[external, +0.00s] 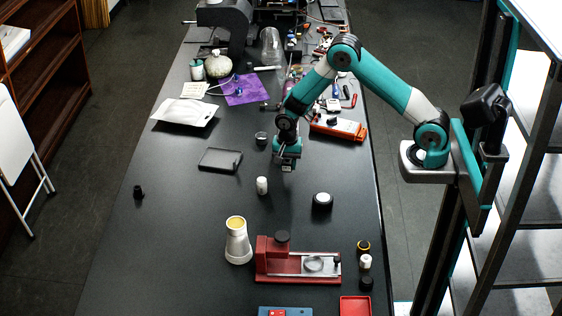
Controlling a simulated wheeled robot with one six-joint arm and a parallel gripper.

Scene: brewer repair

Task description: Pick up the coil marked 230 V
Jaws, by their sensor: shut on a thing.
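My gripper (287,165) points down over the middle of the black table (180,250), to the right of a flat dark tray. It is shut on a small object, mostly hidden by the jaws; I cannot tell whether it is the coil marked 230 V. No marking is readable in this view. Small round parts stand on the table: a black one (139,191) at the left, a black and yellow one (363,247) at the right, a white one (365,262) below it and a black one (367,284) nearest the front.
A flat dark tray (220,160), a white cylinder (262,186) and a dark round pot with a pale top (322,202) surround my gripper. A white beaker (237,242) and a red fixture (290,262) stand nearer the front. An orange-trimmed box (338,128) lies at right. The left front is clear.

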